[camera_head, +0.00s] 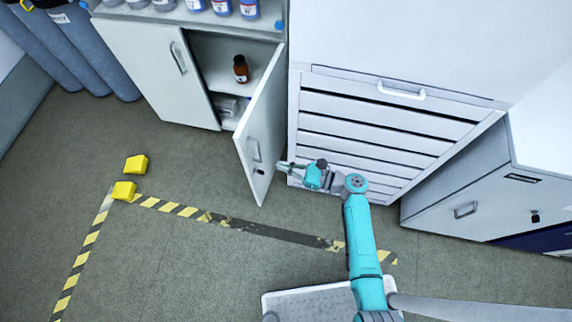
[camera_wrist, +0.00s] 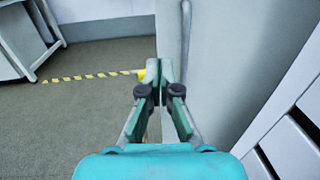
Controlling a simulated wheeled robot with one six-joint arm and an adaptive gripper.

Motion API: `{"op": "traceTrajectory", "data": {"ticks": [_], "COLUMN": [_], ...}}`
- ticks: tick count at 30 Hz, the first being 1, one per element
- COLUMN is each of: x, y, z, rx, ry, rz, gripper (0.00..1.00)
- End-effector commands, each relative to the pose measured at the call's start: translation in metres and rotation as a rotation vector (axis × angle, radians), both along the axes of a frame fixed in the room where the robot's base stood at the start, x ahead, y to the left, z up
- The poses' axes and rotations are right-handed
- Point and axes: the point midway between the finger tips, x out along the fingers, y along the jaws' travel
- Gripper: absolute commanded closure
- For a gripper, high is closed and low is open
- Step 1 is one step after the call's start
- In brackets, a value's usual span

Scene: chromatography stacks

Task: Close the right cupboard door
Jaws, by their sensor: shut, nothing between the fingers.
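The right cupboard door (camera_head: 262,120) is light grey and stands wide open, swung out from the cupboard towards the floor in front. Its handle (camera_head: 256,150) is on the face turned towards my arm. My gripper (camera_head: 283,165) is shut and empty, beside that face near the lower free corner. In the wrist view, the door (camera_wrist: 235,60) fills the right of centre, with the handle (camera_wrist: 186,30) just beyond the fingertips (camera_wrist: 153,70). I cannot tell whether the fingertips touch the door.
The left cupboard door (camera_head: 150,65) is closed. A brown bottle (camera_head: 240,68) stands inside the open compartment. A drawer unit (camera_head: 375,125) is close on the right. Two yellow blocks (camera_head: 130,178) lie on the floor at left. The floor left of the door is clear.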

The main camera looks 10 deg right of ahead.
Motion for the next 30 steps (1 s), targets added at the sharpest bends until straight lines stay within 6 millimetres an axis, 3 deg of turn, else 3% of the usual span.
{"op": "traceTrajectory", "data": {"ticks": [15,21,30], "x": [0.039,0.046,0.047], "y": [0.081,0.094,0.096], "z": [0.000,0.000,0.000], "rx": [-0.001,-0.001,-0.001], "ry": [0.000,0.000,0.000], "rz": [0.003,0.001,-0.001], "gripper": [1.00,1.00,1.00]}}
